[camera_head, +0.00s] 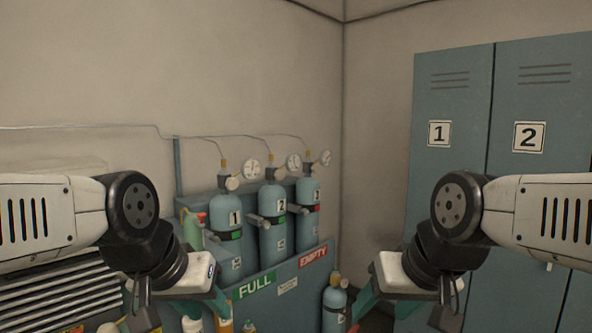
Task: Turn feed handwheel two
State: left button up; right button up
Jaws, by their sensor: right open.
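Three teal cylinders stand in a rack at the centre, labelled 1 (232,246), 2 (276,238) and 3 (310,218). I cannot tell which fitting is feed handwheel two. My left gripper (142,298) is low at the left, apart from the cylinders, its jaws unclear. My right gripper (447,296) is low at the right, open, also apart from them.
The rack (273,283) carries a green FULL sign (255,286) and a red EMPTY sign (313,256). Another teal cylinder (334,305) stands at its right end. Teal lockers (450,100) stand at the right. Thin pipes (200,136) run along the wall above the valves.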

aim_at(279, 175)
jog(key=i+l, duration=0.3)
jog(key=l, duration=0.15)
jog(key=i+l, duration=0.3)
jog(key=l, duration=0.15)
jog(key=u, duration=0.45)
